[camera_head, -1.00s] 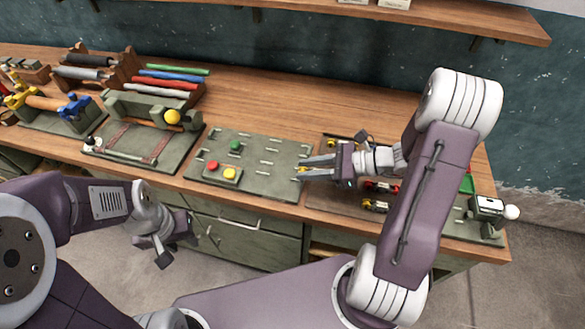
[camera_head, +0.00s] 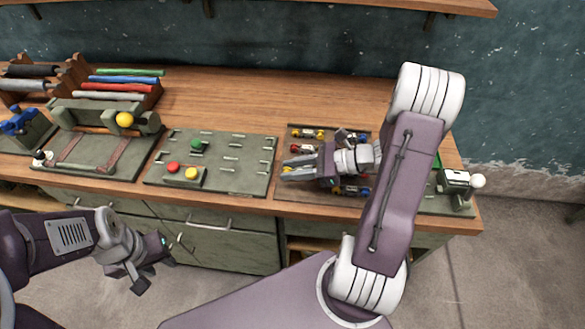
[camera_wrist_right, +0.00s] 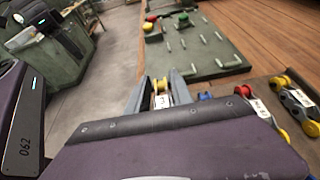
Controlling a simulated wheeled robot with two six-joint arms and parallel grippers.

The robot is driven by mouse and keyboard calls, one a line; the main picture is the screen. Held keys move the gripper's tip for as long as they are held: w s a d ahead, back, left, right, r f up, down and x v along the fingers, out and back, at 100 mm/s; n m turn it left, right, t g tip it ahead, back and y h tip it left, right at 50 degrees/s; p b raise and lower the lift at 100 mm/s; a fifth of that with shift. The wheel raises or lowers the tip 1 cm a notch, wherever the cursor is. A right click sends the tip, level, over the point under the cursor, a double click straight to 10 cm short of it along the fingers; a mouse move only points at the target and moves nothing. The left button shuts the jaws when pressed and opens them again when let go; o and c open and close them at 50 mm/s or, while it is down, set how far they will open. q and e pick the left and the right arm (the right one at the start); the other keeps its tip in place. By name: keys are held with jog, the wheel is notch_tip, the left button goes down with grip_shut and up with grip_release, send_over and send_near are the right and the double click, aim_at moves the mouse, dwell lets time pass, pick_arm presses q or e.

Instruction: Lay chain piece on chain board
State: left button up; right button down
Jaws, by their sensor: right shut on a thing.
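The green board with rows of small pale slots, which I take for the chain board (camera_head: 230,178), lies on the bench left of my right gripper (camera_head: 284,172). It also shows in the right wrist view (camera_wrist_right: 205,62). My right gripper is shut on a small chain piece with a yellow end and a white label (camera_wrist_right: 161,97). In the head view the fingertips are over the left part of a brown tray (camera_head: 287,194), beside the board's right edge. My left gripper (camera_head: 152,268) hangs in front of the bench; its jaw state is unclear.
Several other chain pieces (camera_head: 306,134) lie in the brown tray, partly hidden by my right arm. Red, green and yellow buttons (camera_head: 191,174) stand on the board's left part. A roller fixture (camera_head: 100,125) stands further left. A device with a white knob (camera_head: 458,182) is at right.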

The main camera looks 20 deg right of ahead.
aim_at(293, 188)
notch_tip(293, 188, down, 5)
jog(key=b, duration=0.3)
jog(key=shift+s+d+r, duration=0.1)
jog(key=shift+s+r, duration=0.05)
jog(key=shift+r, duration=0.05)
jog(key=shift+f+b, duration=0.35)
jog(key=shift+f, duration=0.1)
jog(key=c, duration=1.1)
grip_release()
jog(key=shift+o, duration=0.2)
jog(key=v, duration=0.9)
jog(key=shift+p, duration=0.3)
